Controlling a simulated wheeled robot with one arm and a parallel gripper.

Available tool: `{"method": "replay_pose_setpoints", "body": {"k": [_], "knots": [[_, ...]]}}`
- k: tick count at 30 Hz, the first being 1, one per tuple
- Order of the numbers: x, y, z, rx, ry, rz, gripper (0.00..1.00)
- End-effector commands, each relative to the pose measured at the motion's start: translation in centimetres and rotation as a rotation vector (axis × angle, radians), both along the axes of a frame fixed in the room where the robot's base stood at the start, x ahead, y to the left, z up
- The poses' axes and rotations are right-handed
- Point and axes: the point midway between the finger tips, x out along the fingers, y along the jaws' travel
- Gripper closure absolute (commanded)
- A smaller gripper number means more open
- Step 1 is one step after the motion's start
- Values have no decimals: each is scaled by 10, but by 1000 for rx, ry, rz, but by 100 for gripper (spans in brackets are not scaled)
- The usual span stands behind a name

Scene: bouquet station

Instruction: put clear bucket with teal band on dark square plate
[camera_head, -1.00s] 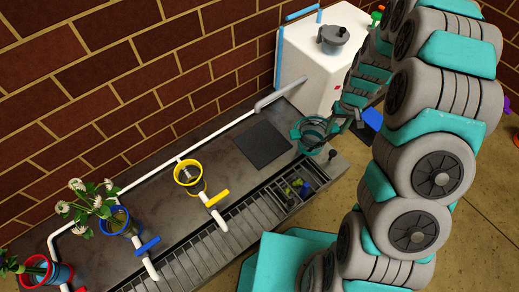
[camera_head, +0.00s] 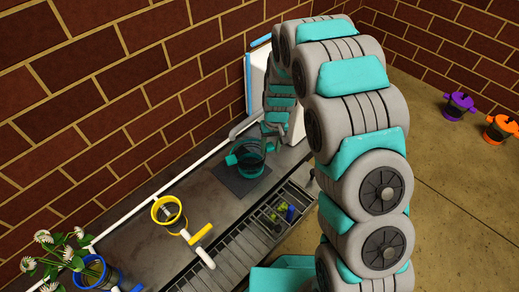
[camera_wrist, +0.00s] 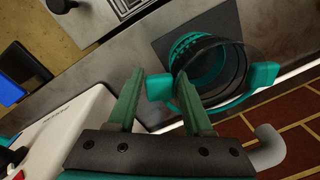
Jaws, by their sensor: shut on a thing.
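The clear bucket with teal band (camera_head: 250,160) is over the dark square plate (camera_head: 228,181), and its round rim and teal base show in the wrist view (camera_wrist: 212,62). The plate's bare corner shows beside it in the wrist view (camera_wrist: 212,20). My gripper (camera_wrist: 160,86) is shut on a teal tab on the bucket's near side, one finger on each side of it. The bucket looks roughly upright. I cannot tell whether its base touches the plate.
A yellow bucket (camera_head: 168,212) and a blue bucket with white flowers (camera_head: 96,272) stand along the counter to the left. A slatted drain (camera_head: 232,240) runs along the front. A white cabinet (camera_head: 258,82) is behind. Purple (camera_head: 456,106) and orange (camera_head: 501,130) buckets stand at right.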

Motion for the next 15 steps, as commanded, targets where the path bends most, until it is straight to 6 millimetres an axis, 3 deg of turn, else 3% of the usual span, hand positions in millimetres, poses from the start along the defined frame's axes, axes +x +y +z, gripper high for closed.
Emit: {"method": "replay_pose_setpoints", "body": {"k": [9, 15], "knots": [[0, 40, -1, 1, 2, 3, 100], [1, 38, -15, 1, 0, 0, 100]]}}
